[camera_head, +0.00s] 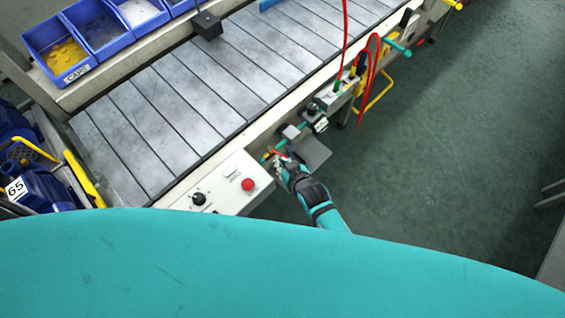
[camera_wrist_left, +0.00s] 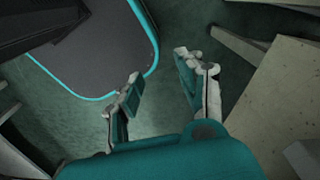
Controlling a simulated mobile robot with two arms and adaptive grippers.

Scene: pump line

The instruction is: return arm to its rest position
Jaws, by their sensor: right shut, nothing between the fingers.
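My right gripper (camera_head: 277,157) shows in the head view at the front side of the conveyor line, next to the control panel's right end. It is small in the picture, its fingers are together and nothing is seen in them. Whether it touches the fittings along the line's edge I cannot tell. My left gripper (camera_wrist_left: 160,85) shows in the left wrist view with its two fingers spread apart and nothing between them. It points down over the green floor. The left gripper does not show in the head view.
The slatted conveyor (camera_head: 190,105) runs diagonally, with blue bins (camera_head: 60,50) behind it. A control panel (camera_head: 225,190) with a red button is close to the right gripper. A red hose (camera_head: 368,85) hangs at the line's edge. Green floor (camera_head: 440,150) at right is clear.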

